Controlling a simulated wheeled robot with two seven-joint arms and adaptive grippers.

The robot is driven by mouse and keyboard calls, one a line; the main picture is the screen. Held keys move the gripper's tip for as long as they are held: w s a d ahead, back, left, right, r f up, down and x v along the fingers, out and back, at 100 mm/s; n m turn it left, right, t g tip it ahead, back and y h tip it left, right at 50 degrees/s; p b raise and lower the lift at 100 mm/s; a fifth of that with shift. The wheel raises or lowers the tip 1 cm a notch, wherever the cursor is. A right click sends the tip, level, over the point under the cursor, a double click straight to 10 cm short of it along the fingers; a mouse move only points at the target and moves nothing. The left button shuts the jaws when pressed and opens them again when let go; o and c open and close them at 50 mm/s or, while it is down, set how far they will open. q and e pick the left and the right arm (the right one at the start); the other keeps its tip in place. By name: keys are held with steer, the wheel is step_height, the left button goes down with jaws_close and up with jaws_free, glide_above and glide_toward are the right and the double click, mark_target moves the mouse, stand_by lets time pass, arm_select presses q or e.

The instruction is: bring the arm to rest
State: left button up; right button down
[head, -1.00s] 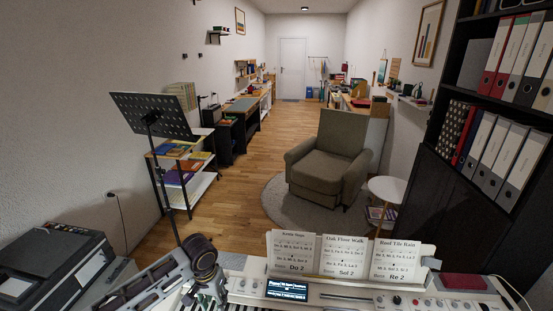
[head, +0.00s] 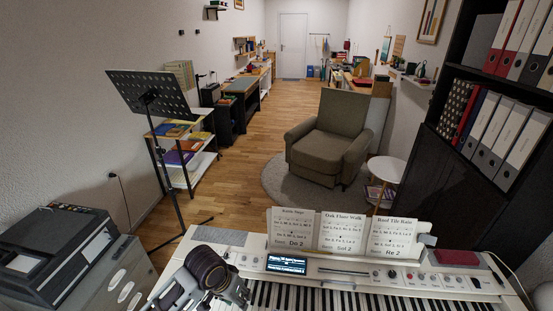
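The white digital piano (head: 345,272) spans the bottom of the head view, with its lit display (head: 287,264) left of the middle. Three music sheets (head: 343,232) stand upright along its back edge. My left arm comes in at the bottom left, over the left end of the keys. My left gripper (head: 240,295) is at the lower edge of the picture, and its fingers are too hidden to tell open from shut. Nothing is seen held in it. My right gripper is out of view.
A black music stand (head: 152,104) rises behind the piano's left end. A printer (head: 62,255) on a grey cabinet is at the left. A dark red object (head: 457,257) lies on the piano's right end. A dark shelf with binders (head: 487,132) stands at the right.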

arm_select(q)
steer(key=s+a+r+n+t+y, duration=0.1)
steer(key=s+a+n+t+y, duration=0.1)
steer(key=s+a, duration=0.9)
step_height(320, 180, down, 33)
steer(key=s+g, duration=0.2)
steer(key=s+a+f, duration=0.2)
steer(key=s+f, duration=0.8)
steer(key=s, duration=0.1)
steer(key=s+a+f+g, duration=0.1)
steer(key=s+a+f, duration=0.1)
steer(key=s+f, duration=0.8)
steer(key=shift+s+f, duration=0.15)
steer(key=shift+s, duration=0.6)
steer(key=shift+d, duration=0.1)
stand_by(0.4)
